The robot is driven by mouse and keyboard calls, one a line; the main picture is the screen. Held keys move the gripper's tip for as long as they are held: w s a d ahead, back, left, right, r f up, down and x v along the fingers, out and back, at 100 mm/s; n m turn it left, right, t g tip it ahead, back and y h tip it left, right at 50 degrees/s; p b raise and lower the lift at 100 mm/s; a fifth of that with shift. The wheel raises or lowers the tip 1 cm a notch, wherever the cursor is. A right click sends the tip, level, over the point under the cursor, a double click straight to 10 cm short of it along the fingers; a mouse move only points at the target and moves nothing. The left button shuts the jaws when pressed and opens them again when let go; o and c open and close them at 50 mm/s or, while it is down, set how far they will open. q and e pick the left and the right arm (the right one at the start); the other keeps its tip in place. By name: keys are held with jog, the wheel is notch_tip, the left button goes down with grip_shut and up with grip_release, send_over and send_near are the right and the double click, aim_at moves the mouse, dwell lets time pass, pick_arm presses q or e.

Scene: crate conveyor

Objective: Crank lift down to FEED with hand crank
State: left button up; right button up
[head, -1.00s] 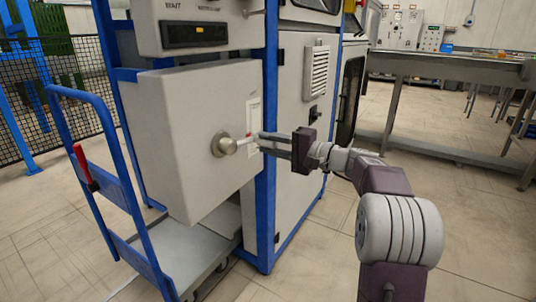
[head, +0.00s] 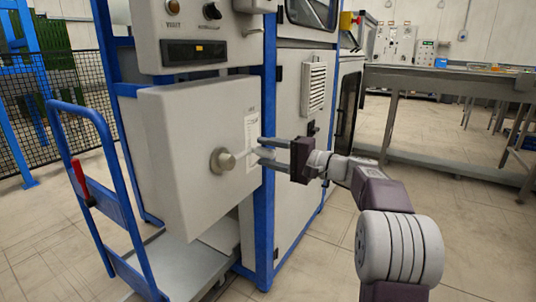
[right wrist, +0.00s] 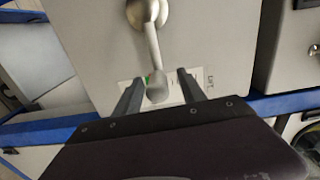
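The hand crank (head: 222,160) has a round metal hub on the side of a grey box (head: 185,190), and its arm points right toward my right gripper (head: 262,149). In the right wrist view the crank arm (right wrist: 153,45) runs down from the hub to a rounded grip end (right wrist: 157,90). That end lies between the two spread fingers of my right gripper (right wrist: 159,88), with gaps on both sides. A white label with a green mark is behind it, partly hidden, so FEED cannot be read. My left gripper is not in view.
A blue-framed cart (head: 118,190) with a red handle stands left of the box. A blue post (head: 267,200) and grey cabinet (head: 296,180) are close behind my gripper. A metal table (head: 450,82) is at the back right. Floor is open at right.

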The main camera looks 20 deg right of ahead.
jog(key=shift+f, duration=0.1)
jog(key=p+v, duration=0.3)
jog(key=v, duration=0.6)
jog(key=shift+a, duration=0.1)
dwell(1.4)
